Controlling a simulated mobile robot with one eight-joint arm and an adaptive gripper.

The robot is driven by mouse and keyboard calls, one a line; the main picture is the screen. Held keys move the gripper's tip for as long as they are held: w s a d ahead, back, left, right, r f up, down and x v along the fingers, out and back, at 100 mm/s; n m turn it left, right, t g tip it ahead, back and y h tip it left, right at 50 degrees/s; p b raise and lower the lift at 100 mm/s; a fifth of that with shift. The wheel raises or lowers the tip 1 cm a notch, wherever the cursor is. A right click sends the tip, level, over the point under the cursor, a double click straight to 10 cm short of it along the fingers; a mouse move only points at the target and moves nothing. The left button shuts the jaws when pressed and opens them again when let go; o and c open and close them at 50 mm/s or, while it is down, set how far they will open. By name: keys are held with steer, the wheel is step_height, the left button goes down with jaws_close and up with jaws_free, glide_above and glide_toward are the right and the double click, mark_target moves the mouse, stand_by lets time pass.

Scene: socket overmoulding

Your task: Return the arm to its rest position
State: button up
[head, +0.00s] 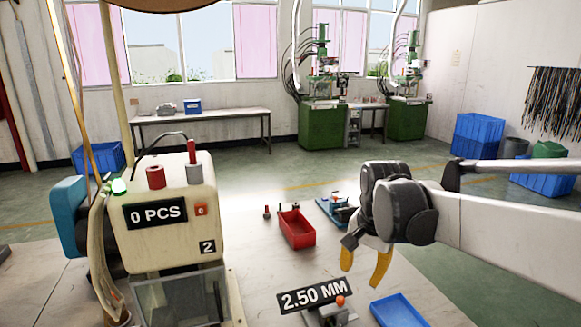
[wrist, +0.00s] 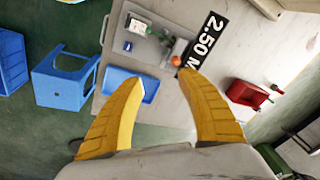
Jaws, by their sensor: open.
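My gripper (head: 364,264) has two yellow fingers and hangs at the end of my white arm, to the right in the head view. In the wrist view my gripper (wrist: 157,82) shows its fingers spread apart with nothing held between them. In the head view the fingertips are over the bench, near the small device with the "2.50 MM" sign (head: 313,295). That sign also shows past the fingertips in the wrist view (wrist: 207,38).
A cream machine (head: 168,243) marked "0 PCS" stands at the left. A red bin (head: 298,232) sits mid-bench. A blue tray (head: 397,312) lies at the front right; it also shows in the wrist view (wrist: 117,82). A blue stool (wrist: 63,83) stands on the floor.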

steer(key=s+d+f+n+t, duration=0.1)
steer(key=s+n+t, duration=0.1)
steer(key=s, duration=0.7)
steer(key=s+d+n+t, duration=0.1)
steer(key=s+n, duration=0.4)
steer(key=s, duration=0.5)
steer(key=shift+d+f+n+t, duration=0.25)
steer(key=shift+f+n+t, duration=0.1)
steer(key=shift+t, duration=0.55)
